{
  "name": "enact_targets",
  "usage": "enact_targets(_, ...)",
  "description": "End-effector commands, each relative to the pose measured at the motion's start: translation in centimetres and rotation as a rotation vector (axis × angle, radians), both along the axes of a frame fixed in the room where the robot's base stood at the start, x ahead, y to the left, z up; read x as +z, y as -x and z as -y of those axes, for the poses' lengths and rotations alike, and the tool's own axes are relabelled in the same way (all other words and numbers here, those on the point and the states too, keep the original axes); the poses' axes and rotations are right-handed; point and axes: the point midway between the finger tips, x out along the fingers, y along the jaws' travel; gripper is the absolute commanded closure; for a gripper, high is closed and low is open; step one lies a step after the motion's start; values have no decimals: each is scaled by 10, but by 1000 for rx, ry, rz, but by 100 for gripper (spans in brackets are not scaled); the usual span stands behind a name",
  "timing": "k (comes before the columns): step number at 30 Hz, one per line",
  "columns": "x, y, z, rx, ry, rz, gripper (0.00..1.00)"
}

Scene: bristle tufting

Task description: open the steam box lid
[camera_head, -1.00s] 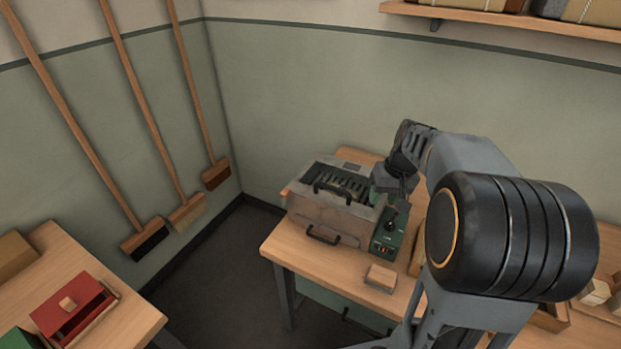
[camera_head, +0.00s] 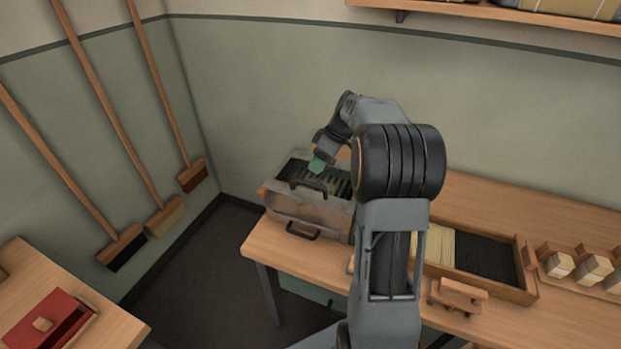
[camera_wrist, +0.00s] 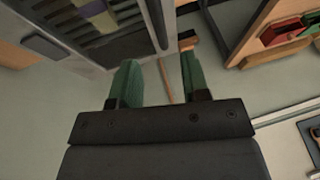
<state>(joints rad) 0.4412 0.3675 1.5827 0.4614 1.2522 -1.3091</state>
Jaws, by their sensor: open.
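The steam box (camera_head: 315,210) is a grey metal box on the workbench's left end. Its top has a dark slatted area (camera_head: 334,183), with one dark handle (camera_head: 308,187) at the top's front edge and another (camera_head: 302,230) low on the front face. I cannot tell whether the lid is raised. My gripper (camera_head: 318,164) has green fingers and is above the back of the box top; contact is unclear. In the wrist view the fingers (camera_wrist: 160,82) are apart with nothing between them, and the slatted area (camera_wrist: 100,25) is at upper left.
The workbench (camera_head: 465,197) carries a bristle tray (camera_head: 530,290), a small wooden stand (camera_head: 457,297) and several wooden blocks (camera_head: 594,268) to the right. Long brooms (camera_head: 165,215) lean on the left wall. A red box (camera_head: 45,318) sits on the left table. My arm hides the box's right side.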

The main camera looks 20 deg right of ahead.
Motion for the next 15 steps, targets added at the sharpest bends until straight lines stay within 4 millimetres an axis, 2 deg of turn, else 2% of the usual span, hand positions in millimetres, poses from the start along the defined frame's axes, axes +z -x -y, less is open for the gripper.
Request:
enact_targets(6, -35, -6, -15, 1, 0, -3, 58)
enact_targets(15, -60, -10, -25, -1, 0, -3, 58)
